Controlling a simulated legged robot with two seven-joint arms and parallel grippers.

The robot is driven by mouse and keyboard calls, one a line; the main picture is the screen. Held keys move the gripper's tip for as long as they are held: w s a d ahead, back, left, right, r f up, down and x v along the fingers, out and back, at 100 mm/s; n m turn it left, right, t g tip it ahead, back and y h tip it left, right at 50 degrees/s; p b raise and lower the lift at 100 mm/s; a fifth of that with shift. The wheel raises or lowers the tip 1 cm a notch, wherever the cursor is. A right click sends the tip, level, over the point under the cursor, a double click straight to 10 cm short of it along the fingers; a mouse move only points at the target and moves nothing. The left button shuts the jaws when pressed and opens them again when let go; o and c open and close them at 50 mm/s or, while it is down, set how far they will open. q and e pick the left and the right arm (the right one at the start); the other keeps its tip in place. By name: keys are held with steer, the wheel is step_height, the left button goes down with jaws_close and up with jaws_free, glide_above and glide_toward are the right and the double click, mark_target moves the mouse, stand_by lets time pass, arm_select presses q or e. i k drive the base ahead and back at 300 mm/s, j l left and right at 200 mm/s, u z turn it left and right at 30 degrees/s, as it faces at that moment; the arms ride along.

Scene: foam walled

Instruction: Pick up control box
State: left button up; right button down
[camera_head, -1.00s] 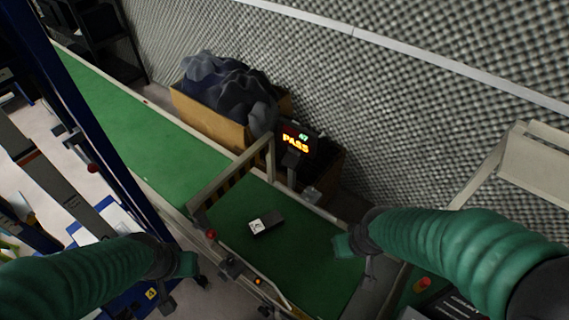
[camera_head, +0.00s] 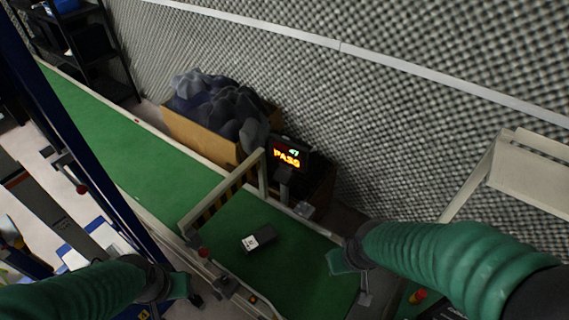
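The control box (camera_head: 261,239) is a small dark box with a white label on its left end. It lies on the green belt (camera_head: 300,262) of the short conveyor section. My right gripper (camera_head: 343,262) hangs over the belt's right side, to the right of the box and apart from it. My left gripper (camera_head: 178,286) is at the lower left, outside the conveyor's near edge and apart from the box. Both grippers look small and dark, and their finger gaps are not clear. Nothing shows held in either.
A barrier frame (camera_head: 222,192) crosses the conveyor left of the box. A display reading PASS (camera_head: 287,155) stands behind it. A carton of grey foam (camera_head: 205,133) sits by the foam wall. A blue post (camera_head: 85,150) rises at left. A beige chute (camera_head: 530,175) is at right.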

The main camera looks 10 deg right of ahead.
mark_target(251, 244)
steer(key=i+j, duration=0.1)
steer(key=j, duration=0.3)
steer(key=i+j+u, duration=0.1)
steer(key=j, duration=0.3)
steer(key=i+j, duration=0.15)
steer(key=j, duration=0.25)
steer(key=i+u, duration=0.1)
steer(key=i+j, duration=0.05)
steer(key=i, duration=0.05)
